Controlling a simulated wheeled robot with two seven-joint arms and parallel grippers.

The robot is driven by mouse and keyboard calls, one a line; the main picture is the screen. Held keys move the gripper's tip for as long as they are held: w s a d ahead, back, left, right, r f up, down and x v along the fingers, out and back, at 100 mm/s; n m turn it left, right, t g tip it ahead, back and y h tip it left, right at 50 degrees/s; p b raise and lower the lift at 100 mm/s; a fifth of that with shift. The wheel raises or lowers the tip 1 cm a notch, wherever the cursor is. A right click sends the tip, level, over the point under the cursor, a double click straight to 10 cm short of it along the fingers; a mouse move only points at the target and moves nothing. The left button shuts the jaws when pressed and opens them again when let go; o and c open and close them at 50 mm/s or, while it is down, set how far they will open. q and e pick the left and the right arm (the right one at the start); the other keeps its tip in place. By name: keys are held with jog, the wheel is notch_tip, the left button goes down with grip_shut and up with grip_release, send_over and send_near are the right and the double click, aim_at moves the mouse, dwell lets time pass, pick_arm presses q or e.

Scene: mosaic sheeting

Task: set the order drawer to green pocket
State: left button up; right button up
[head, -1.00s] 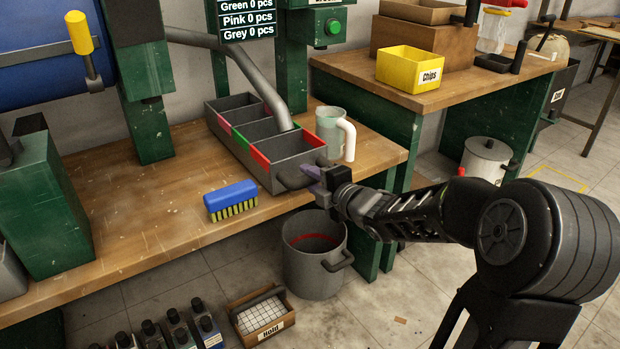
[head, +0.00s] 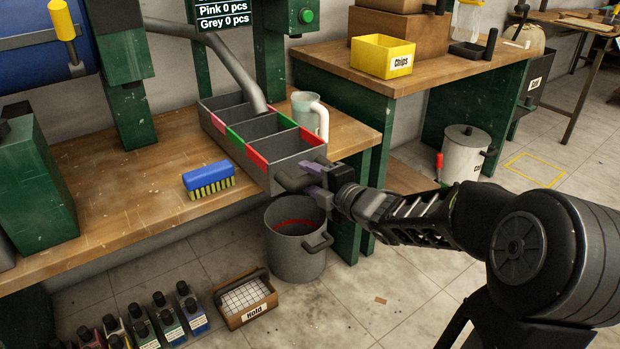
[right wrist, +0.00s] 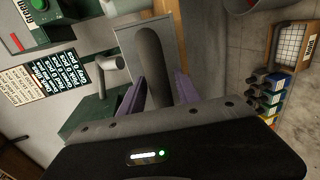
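The grey order drawer (head: 291,172) sits on the wooden bench in the head view, its rim marked pink, green and red along three pockets. The green pocket (head: 258,127) is the middle one. My left gripper is out of view.
A blue brush (head: 208,177) lies left of the drawer, and a light mug (head: 308,113) stands right of it. A grey pot (head: 297,245) stands on the floor below the handle. A yellow Chips box (head: 381,57) is on the back bench.

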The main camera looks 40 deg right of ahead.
jog(key=shift+o, duration=0.5)
jog(key=shift+s+r, duration=0.1)
jog(key=shift+s, duration=0.15)
jog(key=p+v, duration=0.2)
jog(key=v, duration=0.4)
jog(key=shift+r, duration=0.15)
jog(key=shift+s+p, duration=0.35)
jog(key=shift+s, duration=0.3)
